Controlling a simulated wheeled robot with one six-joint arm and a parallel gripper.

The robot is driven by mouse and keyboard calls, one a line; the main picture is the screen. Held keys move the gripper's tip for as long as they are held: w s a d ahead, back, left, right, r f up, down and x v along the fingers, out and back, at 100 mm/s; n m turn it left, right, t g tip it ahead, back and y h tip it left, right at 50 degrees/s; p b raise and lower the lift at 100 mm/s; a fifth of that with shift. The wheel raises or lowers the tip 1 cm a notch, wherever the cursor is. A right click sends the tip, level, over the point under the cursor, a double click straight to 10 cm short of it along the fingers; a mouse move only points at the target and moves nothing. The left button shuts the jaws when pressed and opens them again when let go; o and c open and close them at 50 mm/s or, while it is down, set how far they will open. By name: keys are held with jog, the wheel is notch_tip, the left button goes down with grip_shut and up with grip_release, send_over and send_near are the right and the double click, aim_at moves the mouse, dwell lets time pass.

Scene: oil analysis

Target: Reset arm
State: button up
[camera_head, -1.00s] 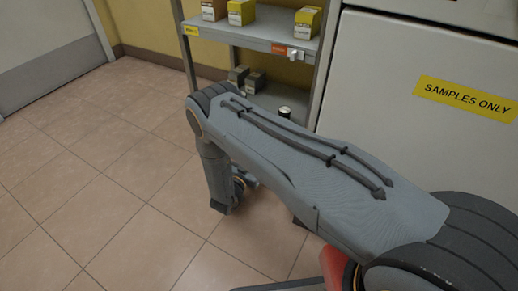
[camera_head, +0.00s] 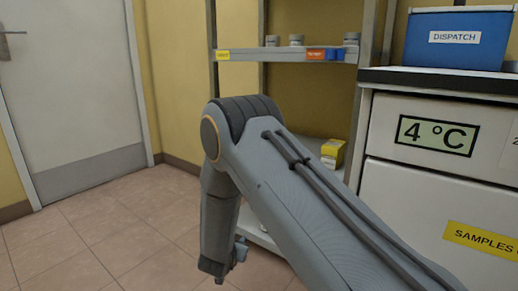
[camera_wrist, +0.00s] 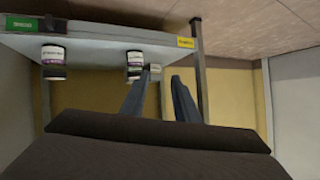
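My arm crosses the middle of the head view, its grey elbow in front of the shelf rack and its forearm hanging down. My gripper (camera_head: 222,262) is at the lower end, small and pointing down in that view. In the wrist view, my gripper (camera_wrist: 162,74) shows two grey fingers standing apart with nothing held between them. That view appears upside down.
A shelf rack (camera_head: 285,55) carries several grey jars (camera_head: 296,40) above and a yellow box (camera_head: 333,152) lower down. Two labelled jars (camera_wrist: 53,62) (camera_wrist: 134,64) show in the wrist view. A white fridge (camera_head: 400,195) bears a blue box (camera_head: 457,50). Floor lies free at left.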

jog(key=s+a+r+n+g+y+p, duration=0.1)
jog(key=s+a+r+n+g+y, duration=0.25)
jog(key=s+r, duration=0.6)
jog(key=s+a+r+n+g+y+p, duration=0.1)
jog(key=s+a+r+n+g+y, duration=0.1)
jog(key=s+a+r, duration=0.55)
jog(key=s+d+r+n+g+h+p, duration=0.1)
jog(key=s+d+r+n+g, duration=0.1)
jog(key=s+d+r, duration=0.6)
jog(key=s+d+r+n+g+p, duration=0.15)
jog(key=s+d, duration=0.25)
jog(key=s, duration=0.8)
jog(key=s+d+r+n+g+h, duration=0.1)
jog(key=s+d+r+n+g, duration=0.15)
jog(key=s+d+r, duration=0.6)
jog(key=d+r+m+p, duration=0.2)
jog(key=d+r+p, duration=0.4)
jog(key=r+p, duration=0.3)
jog(key=s+d+r+m+h+p, duration=0.1)
jog(key=d+r+p, duration=0.5)
jog(key=p, duration=1)
jog(key=s+d+r+m+h+p, duration=0.1)
jog(key=d+r+m+p, duration=0.3)
jog(key=r+p, duration=0.7)
jog(key=shift+s+d+r+p, duration=0.25)
jog(key=shift+d+r+p, duration=0.05)
jog(key=shift+d+p, duration=0.8)
jog(key=shift+g, duration=0.25)
